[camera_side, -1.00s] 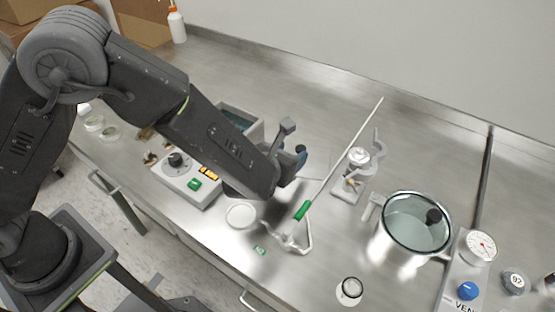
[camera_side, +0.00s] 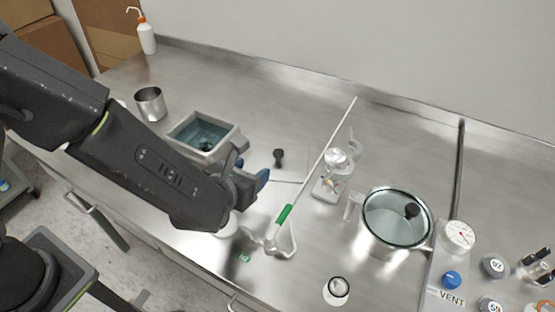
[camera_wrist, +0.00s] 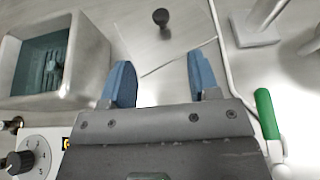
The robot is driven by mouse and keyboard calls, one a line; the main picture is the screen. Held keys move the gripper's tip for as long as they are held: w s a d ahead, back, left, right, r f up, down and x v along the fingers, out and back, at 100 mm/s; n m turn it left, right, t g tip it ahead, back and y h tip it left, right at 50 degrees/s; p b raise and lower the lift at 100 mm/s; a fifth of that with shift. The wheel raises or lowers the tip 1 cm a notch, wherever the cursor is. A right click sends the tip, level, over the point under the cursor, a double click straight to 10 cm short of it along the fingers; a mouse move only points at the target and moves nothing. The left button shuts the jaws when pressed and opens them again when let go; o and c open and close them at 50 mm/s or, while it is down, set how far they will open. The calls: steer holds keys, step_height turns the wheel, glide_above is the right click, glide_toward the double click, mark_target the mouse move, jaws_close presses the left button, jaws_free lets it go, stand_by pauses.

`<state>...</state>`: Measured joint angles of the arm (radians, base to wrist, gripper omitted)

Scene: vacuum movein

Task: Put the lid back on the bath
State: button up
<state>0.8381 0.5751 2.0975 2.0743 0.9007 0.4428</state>
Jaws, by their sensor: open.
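The bath (camera_side: 233,131) is a grey square tank with bluish water and a dark fitting inside; it is open at the top. It also shows at the left of the wrist view (camera_wrist: 92,50). The lid (camera_wrist: 178,48) is a clear flat plate lying on the bench right of the bath. Its black knob (camera_side: 278,154) stands up and shows at the top of the wrist view (camera_wrist: 161,17). My gripper (camera_side: 258,178) is open and empty, on the near side of the knob. In the wrist view its blue fingertips (camera_wrist: 160,75) are apart, with the knob beyond them.
A small clamp device (camera_side: 332,182) and a glass-lidded pot (camera_side: 395,222) stand farther right. A control box with a dial (camera_wrist: 32,150) is near the bath. A metal beaker (camera_side: 150,103) stands left.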

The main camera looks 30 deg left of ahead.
mark_target(279, 152)
steer(key=x, duration=1.3)
steer(key=shift+w+f, duration=0.2)
steer(key=shift+c, duration=0.5)
steer(key=shift+d, duration=0.1)
jaws_close()
steer(key=shift+r, duration=0.15)
